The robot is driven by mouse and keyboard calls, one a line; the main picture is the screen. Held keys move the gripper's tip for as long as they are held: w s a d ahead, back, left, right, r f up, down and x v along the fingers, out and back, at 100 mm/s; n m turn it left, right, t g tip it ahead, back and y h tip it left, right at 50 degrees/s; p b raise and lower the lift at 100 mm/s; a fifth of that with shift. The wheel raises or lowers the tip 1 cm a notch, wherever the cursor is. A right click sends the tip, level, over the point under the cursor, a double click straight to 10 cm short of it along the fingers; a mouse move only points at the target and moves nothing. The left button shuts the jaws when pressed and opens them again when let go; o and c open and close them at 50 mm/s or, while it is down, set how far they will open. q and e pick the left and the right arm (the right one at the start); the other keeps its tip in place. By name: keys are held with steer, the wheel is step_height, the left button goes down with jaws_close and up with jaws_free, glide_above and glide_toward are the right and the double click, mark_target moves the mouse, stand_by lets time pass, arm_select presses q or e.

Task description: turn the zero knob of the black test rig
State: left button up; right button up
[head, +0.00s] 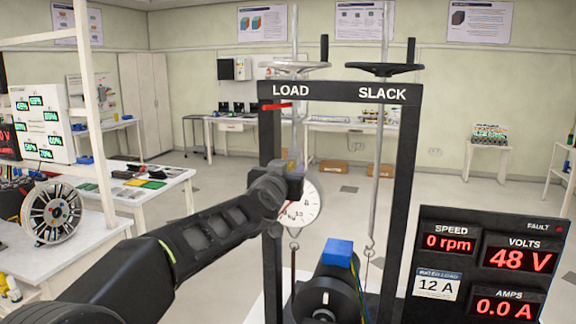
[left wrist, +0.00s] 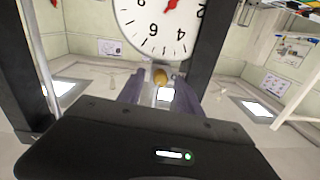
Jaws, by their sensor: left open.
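The black test rig (head: 399,190) is an upright frame marked LOAD and SLACK, with a round white dial scale hanging inside it. The dial (head: 308,206) is partly covered by my left gripper in the head view. It fills the top of the left wrist view (left wrist: 163,22), with black numbers and a red pointer. A small brass zero knob (left wrist: 160,77) sits just below the dial there. My left gripper (left wrist: 160,92) is open, with the knob between the tips; contact cannot be told. In the head view my left gripper (head: 293,180) hides the knob. My right gripper is not in view.
A motor with a blue box (head: 337,253) stands below the dial. A display panel (head: 490,262) reads 0 rpm, 48 V and 0.0 A. A white shelf post (head: 97,110) and a bench with a spoked wheel (head: 52,212) stand left.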

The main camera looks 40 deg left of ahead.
arm_select(q)
jaws_close()
stand_by(0.5)
